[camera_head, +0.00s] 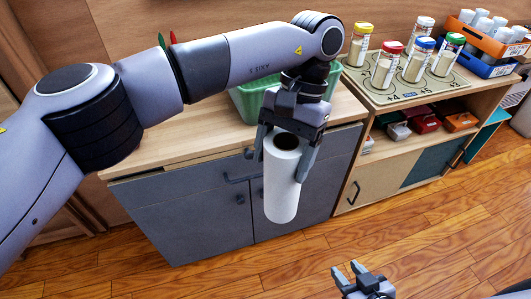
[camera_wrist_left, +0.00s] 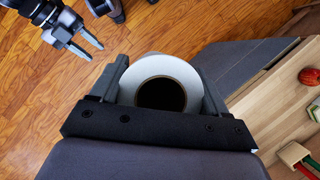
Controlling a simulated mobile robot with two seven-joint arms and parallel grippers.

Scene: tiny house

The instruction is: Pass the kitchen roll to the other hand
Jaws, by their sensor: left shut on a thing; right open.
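The white kitchen roll (camera_head: 282,185) hangs upright in front of the grey cabinet, clear of the floor. My left gripper (camera_head: 286,150) is shut on its upper end, with one finger on each side. In the left wrist view the roll (camera_wrist_left: 188,76) shows end-on, its dark core hole facing the camera, between the fingers of the left gripper (camera_wrist_left: 160,100). My right gripper (camera_head: 352,272) is open and empty, low at the bottom of the head view and apart from the roll. It also shows at the top left of the left wrist view (camera_wrist_left: 88,42).
A grey cabinet (camera_head: 190,215) with a wooden top stands behind the roll, with a green bin (camera_head: 245,103) on it. To the right, a shelf unit carries a board (camera_head: 405,92) with several capped jars and an orange crate (camera_head: 490,38). The wooden floor (camera_head: 240,275) in front is clear.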

